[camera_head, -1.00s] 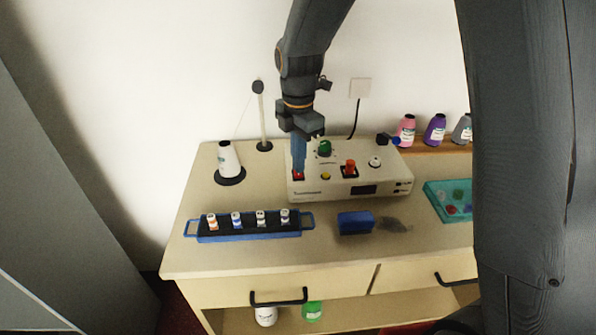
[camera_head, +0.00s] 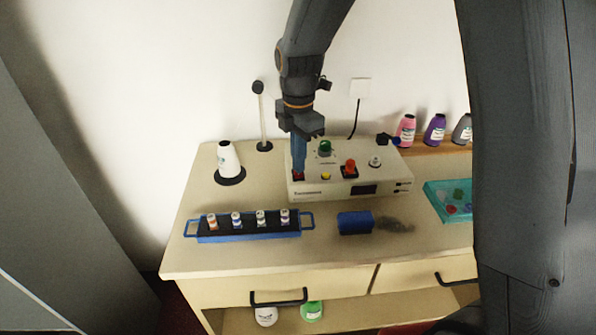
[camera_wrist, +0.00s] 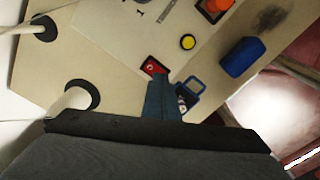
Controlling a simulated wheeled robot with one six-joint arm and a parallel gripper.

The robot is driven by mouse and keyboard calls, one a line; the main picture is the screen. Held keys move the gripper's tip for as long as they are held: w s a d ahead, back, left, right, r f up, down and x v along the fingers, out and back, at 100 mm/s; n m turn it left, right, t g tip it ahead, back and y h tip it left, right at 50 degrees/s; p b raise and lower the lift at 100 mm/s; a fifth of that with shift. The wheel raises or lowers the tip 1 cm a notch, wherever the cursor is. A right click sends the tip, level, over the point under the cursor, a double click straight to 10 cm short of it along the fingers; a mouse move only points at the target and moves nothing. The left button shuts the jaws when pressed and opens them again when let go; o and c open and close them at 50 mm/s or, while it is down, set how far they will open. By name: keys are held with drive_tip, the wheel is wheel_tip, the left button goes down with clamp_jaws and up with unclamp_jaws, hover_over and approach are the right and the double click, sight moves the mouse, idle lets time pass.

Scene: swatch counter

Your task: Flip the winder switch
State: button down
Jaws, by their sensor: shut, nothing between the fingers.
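The winder (camera_head: 335,186) is a cream box with knobs and buttons on its sloped top, standing at the back of the counter. A red rocker switch in a black frame sits at its left end; in the wrist view the red switch (camera_wrist: 153,66) shows just beyond the fingertips. My gripper (camera_head: 298,174) is shut and empty, pointing down with its blue fingers at the switch. In the wrist view the fingers (camera_wrist: 163,82) reach the switch's near edge and hide part of it. I cannot tell whether they press it.
On the winder are a green knob (camera_head: 325,148), a yellow button (camera_head: 326,176) and an orange-red knob (camera_head: 350,166). In front are a blue tray (camera_head: 240,239) of small spools and a blue block (camera_head: 355,222). A white cone (camera_head: 228,158) stands left, a teal tray (camera_head: 437,204) right.

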sight(301, 175)
drive_tip(key=shift+f+b, duration=0.3)
drive_tip(key=shift+f, duration=0.45)
idle(0.4)
drive_tip(key=shift+r, duration=0.1)
wheel_tip(301, 175, up, 7)
drive_tip(key=p, duration=0.5)
idle(0.4)
drive_tip(key=shift+d, duration=0.1)
drive_tip(key=shift+s+d+m, duration=0.2)
drive_tip(key=shift+d+m, duration=0.05)
drive_tip(key=shift+m, duration=0.15)
drive_tip(key=s+d+f+m+b, duration=0.2)
drive_tip(key=s+d+m, duration=0.4)
drive_tip(key=m, duration=0.5)
drive_tip(key=s+d+f+m+t+b, duration=0.1)
drive_tip(key=s+d+f+m+b, duration=0.1)
drive_tip(key=s+d+m, duration=0.5)
drive_tip(key=s+f+m, duration=0.1)
drive_tip(key=s+m, duration=0.2)
drive_tip(key=m, duration=0.2)
drive_tip(key=shift+s, duration=0.2)
